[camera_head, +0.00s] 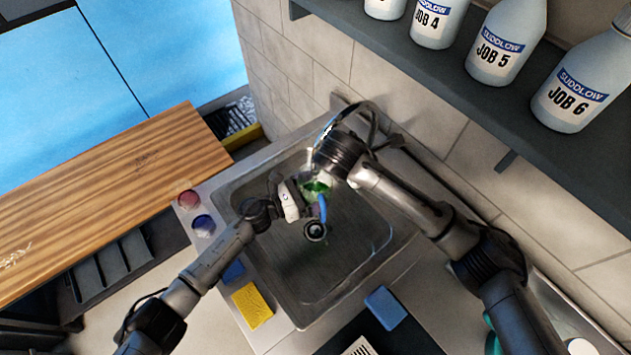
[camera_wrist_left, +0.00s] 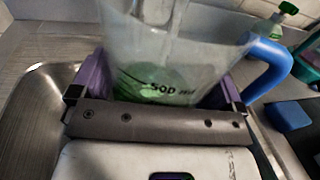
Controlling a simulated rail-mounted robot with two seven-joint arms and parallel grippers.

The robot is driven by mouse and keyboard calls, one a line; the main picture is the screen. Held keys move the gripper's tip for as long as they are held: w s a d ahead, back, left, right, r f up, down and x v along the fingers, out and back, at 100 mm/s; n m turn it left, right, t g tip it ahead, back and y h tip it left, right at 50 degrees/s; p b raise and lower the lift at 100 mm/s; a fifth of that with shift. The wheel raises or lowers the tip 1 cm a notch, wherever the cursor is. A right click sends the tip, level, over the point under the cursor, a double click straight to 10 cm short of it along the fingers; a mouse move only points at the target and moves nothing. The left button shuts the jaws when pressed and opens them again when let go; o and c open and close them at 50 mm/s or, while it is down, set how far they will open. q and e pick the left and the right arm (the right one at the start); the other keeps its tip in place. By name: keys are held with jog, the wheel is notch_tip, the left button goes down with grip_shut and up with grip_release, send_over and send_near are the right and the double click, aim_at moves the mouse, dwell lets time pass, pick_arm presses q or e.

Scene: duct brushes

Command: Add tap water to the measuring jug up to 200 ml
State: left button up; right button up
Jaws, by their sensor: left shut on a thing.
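The measuring jug (camera_wrist_left: 150,60) is clear, with a blue handle (camera_wrist_left: 265,68), dark printed markings and green showing in its lower part. My left gripper (camera_wrist_left: 155,95) is shut on it, with purple fingers on either side. In the head view the jug (camera_head: 318,187) is over the sink, mostly hidden between my two arms. My left gripper (camera_head: 298,197) reaches it from the left. My right gripper (camera_head: 322,166) is just above the jug; its fingers are hard to make out. The water level cannot be read.
The steel sink (camera_head: 345,280) has a red knob (camera_head: 187,199) and a blue knob (camera_head: 203,225) on its left rim. A yellow sponge (camera_head: 252,305) and a blue sponge (camera_head: 385,307) lie near the front. Labelled bottles (camera_head: 508,45) stand on the shelf above.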

dwell(0.9)
pick_arm(q)
jog(key=v, duration=0.8)
jog(key=shift+s+a, duration=0.15)
jog(key=shift+a, duration=0.05)
pick_arm(e)
jog(key=w+d+m+g+y, duration=0.2)
jog(key=w+d, duration=0.1)
jog(key=d, duration=0.5)
jog(key=a+f+n+y, duration=0.1)
jog(key=f, duration=0.2)
jog(key=w+a+f+y, duration=0.1)
jog(key=f, duration=0.3)
jog(key=a+f+n+g+y, duration=0.1)
jog(key=f, duration=0.3)
jog(key=shift+w+a+f+n+y, duration=0.1)
jog(key=shift+w+a+n+y, duration=0.15)
jog(key=shift+a+n+y, duration=0.1)
